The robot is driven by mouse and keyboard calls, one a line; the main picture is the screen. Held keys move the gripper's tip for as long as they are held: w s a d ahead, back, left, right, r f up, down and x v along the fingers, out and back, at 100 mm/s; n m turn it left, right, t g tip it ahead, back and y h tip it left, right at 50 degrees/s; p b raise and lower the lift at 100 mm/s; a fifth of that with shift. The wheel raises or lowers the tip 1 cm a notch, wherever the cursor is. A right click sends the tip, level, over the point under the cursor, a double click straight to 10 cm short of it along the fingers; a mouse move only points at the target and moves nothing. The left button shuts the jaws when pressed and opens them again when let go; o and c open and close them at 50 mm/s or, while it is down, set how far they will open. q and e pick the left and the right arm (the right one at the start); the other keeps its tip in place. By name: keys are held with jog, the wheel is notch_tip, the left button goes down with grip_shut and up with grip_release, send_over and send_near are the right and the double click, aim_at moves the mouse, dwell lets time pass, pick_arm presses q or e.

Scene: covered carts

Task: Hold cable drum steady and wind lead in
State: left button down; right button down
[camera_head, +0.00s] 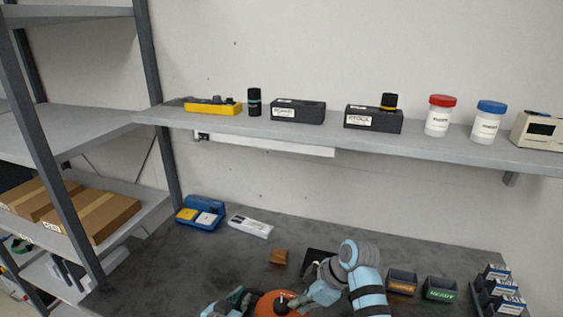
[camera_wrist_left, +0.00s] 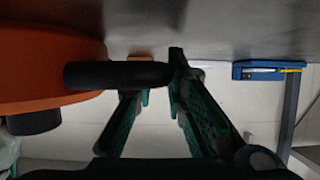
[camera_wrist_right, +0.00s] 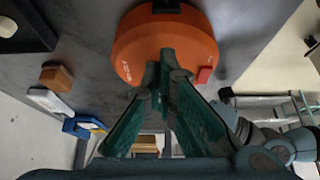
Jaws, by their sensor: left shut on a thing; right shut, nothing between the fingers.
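The orange cable drum (camera_head: 268,301) sits at the bottom edge of the head view, partly cut off and partly covered by my arms. It fills the left of the left wrist view (camera_wrist_left: 45,60) and the top of the right wrist view (camera_wrist_right: 150,45). My left gripper (camera_head: 240,299) is at the drum's left, shut on its black handle bar (camera_wrist_left: 115,75). My right gripper (camera_wrist_right: 165,58) is shut and empty, fingertips together over the drum's face, below its black hub (camera_wrist_right: 165,6). A small red part (camera_wrist_right: 204,75) shows at the drum's edge. I cannot make out the lead.
A brown block (camera_head: 279,256) lies on the dark bench (camera_head: 150,255) behind the drum. A blue case (camera_head: 202,212) and white strip (camera_head: 250,227) lie back left. Small bins (camera_head: 402,282) and boxes (camera_head: 497,288) stand right. A laden shelf (camera_head: 350,143) runs above.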

jog(key=shift+a, duration=0.25)
dwell(0.4)
jog(key=shift+s+a, duration=0.2)
jog(key=shift+s, duration=0.3)
dwell(0.3)
jog(key=shift+d, duration=0.1)
jog(key=shift+s+d, duration=0.15)
jog(key=shift+d, duration=0.1)
notch_tip(320, 180, up, 7)
jog(key=w, duration=0.1)
jog(key=shift+w+d+f, duration=0.1)
jog(key=shift+w+f, duration=0.05)
jog(key=shift+f, duration=3.35)
jog(key=shift+a, duration=0.25)
jog(key=shift+s+a, duration=0.2)
jog(key=shift+s, duration=0.3)
